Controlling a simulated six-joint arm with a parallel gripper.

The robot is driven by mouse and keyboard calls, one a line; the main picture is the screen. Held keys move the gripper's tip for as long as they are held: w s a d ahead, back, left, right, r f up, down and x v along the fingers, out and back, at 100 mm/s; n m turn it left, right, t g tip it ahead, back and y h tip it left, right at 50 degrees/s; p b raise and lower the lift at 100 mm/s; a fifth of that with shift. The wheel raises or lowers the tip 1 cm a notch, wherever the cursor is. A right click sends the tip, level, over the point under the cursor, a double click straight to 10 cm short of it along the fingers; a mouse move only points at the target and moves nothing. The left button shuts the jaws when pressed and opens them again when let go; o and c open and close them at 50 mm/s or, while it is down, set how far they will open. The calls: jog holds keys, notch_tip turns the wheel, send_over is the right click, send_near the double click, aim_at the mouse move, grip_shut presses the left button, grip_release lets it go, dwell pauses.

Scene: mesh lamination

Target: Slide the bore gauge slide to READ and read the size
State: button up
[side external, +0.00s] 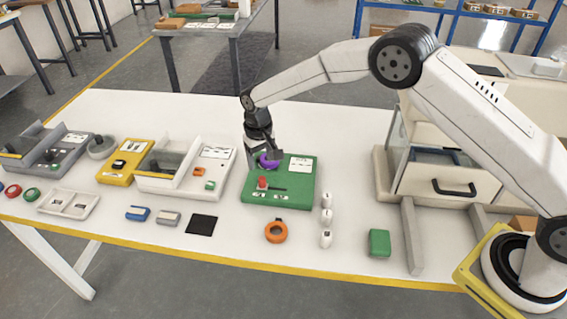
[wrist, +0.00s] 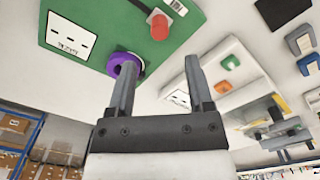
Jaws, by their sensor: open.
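The bore gauge is a green block (side external: 308,188) with a dark slot, small white labels and a white card (side external: 301,165); the lettering is too small to read. Its red slide knob (side external: 262,183) is at the left end of the slot; it also shows in the wrist view (wrist: 159,27). A purple ring (side external: 268,161) sits at the block's back left; the wrist view shows it too (wrist: 123,64). My gripper (wrist: 160,72) is open, over the back of the block, with one finger overlapping the purple ring in view. Whether it touches the ring I cannot tell. Nothing shows between the fingers.
An orange ring (side external: 276,232) lies in front of the block. Several white cylinders (side external: 326,215) stand to its right front, and a green box (side external: 379,243) lies farther right. A white tray station (side external: 175,185) is close on the left. A glass-fronted cabinet (side external: 440,175) stands right.

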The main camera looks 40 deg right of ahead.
aim_at(262, 178)
jog(key=shift+f, duration=3.85)
grip_shut()
